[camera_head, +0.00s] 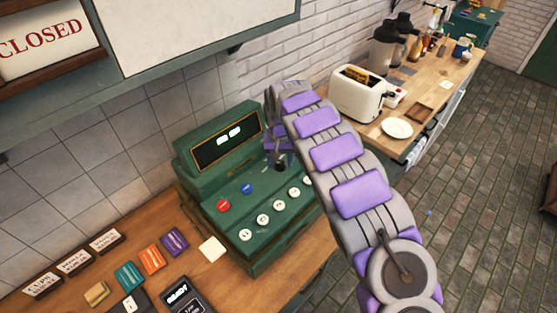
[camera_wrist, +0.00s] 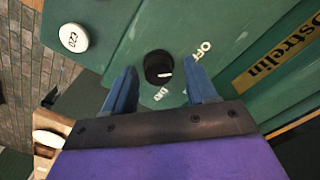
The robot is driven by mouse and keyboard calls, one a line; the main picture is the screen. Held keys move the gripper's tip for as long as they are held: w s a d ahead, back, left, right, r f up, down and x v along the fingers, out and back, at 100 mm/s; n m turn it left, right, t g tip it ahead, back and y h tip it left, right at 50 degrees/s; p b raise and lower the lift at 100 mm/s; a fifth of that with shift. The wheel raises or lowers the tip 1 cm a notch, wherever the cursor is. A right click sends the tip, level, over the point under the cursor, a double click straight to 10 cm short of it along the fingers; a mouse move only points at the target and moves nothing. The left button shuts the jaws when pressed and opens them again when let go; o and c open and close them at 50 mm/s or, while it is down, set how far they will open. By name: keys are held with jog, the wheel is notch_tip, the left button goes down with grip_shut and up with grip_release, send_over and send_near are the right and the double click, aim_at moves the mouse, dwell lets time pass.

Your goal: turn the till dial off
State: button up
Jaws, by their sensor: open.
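The green till (camera_head: 262,200) stands on the wooden counter. Its dial (camera_wrist: 158,67) is a round black knob with a small white mark, on the green panel in the wrist view. The lettering OFF is printed to its upper right and ON appears below it. The mark lies toward the dial's right side; I cannot tell exactly which label it points to. My gripper (camera_wrist: 161,66) is open, with one blue finger on each side of the dial; contact is not clear. In the head view the dial (camera_head: 281,164) shows under my gripper (camera_head: 279,151), partly hidden by my arm.
Red (camera_head: 223,205) and blue (camera_head: 246,188) buttons and several white buttons sit on the till's front. Cards and a card reader (camera_head: 184,298) lie on the counter to the left. A toaster (camera_head: 357,95) and plate (camera_head: 397,128) are on another counter behind my arm.

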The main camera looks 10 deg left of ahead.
aim_at(280, 162)
notch_tip(280, 162, up, 17)
jog(key=shift+p, duration=0.45)
jog(key=shift+w+a+r, duration=0.1)
jog(key=shift+a, duration=0.05)
dwell(0.3)
jog(key=s+d+r+m+b, duration=0.1)
jog(key=s+d+b, duration=0.1)
jog(key=s+d, duration=0.45)
jog(key=s+d+r+m+h+b, duration=0.1)
jog(key=s+d, duration=0.2)
jog(key=d, duration=0.6)
jog(key=s+d+r+m+b, duration=0.1)
jog(key=s+d+r+b, duration=0.1)
jog(key=s+d, duration=0.45)
jog(key=s+d+f+b, duration=0.1)
jog(key=s+f, duration=0.3)
jog(key=s, duration=0.5)
jog(key=s+d+f+g+b, duration=0.1)
jog(key=s+d+f, duration=0.3)
jog(key=s, duration=0.6)
jog(key=s+d+f+y+b, duration=0.1)
jog(key=s+d+f, duration=0.2)
jog(key=s, duration=0.6)
jog(key=shift+s+d+f+g+b, duration=0.15)
jog(key=shift+f+g+b, duration=0.25)
jog(key=shift+f, duration=0.35)
